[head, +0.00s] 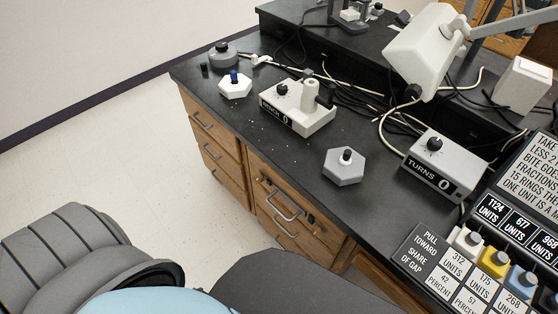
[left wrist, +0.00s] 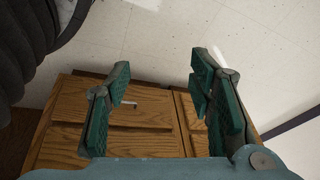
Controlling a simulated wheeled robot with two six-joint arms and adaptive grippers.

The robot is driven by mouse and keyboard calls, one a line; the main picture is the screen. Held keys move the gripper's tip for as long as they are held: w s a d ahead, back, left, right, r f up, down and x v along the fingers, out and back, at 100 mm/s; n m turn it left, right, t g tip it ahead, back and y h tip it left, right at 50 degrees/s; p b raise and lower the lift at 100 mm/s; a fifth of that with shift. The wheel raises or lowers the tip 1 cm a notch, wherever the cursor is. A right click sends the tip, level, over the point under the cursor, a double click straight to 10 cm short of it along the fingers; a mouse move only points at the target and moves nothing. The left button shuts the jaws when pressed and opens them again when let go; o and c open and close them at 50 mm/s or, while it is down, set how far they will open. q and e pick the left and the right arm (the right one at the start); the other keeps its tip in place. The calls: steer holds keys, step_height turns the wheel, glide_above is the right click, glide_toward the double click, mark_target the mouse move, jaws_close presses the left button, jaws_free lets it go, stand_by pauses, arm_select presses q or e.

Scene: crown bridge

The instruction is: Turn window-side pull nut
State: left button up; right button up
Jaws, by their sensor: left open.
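In the head view, a white hexagonal block with a blue knob (head: 235,86) stands near the left end of the black bench. A grey hexagonal block with a black knob (head: 343,167) stands near the front edge, further right. I cannot tell which of them is the window-side pull nut; no window is in view. My left gripper (left wrist: 161,78) is open and empty in the left wrist view, its green-padded fingers apart over wooden drawer fronts and pale floor. Neither hexagonal block shows in that view. My right gripper is not in view.
Between the blocks stands a white box with a dial and post (head: 298,105). A "TURNS 0" box (head: 441,165) and a lamp (head: 425,50) stand to the right, beside a labelled panel (head: 440,262) with coloured buttons. Cables cross the back. Wooden drawers (head: 285,207) front the bench.

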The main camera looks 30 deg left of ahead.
arm_select(q)
steer(key=w+a+f+t+b, duration=0.1)
steer(key=w+a+t+b, duration=0.35)
steer(key=w+a, duration=0.35)
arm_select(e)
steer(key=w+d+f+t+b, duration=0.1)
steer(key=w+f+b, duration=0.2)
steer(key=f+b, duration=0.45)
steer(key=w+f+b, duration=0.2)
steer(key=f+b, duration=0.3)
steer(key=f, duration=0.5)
arm_select(q)
steer(key=t+h, duration=0.6)
steer(key=t, duration=0.4)
glide_toward(257, 178)
steer(key=shift+n, duration=0.3)
steer(key=b+x, duration=0.5)
steer(key=x, duration=0.3)
steer(key=shift+w+d, duration=0.15)
steer(key=shift+w, duration=0.25)
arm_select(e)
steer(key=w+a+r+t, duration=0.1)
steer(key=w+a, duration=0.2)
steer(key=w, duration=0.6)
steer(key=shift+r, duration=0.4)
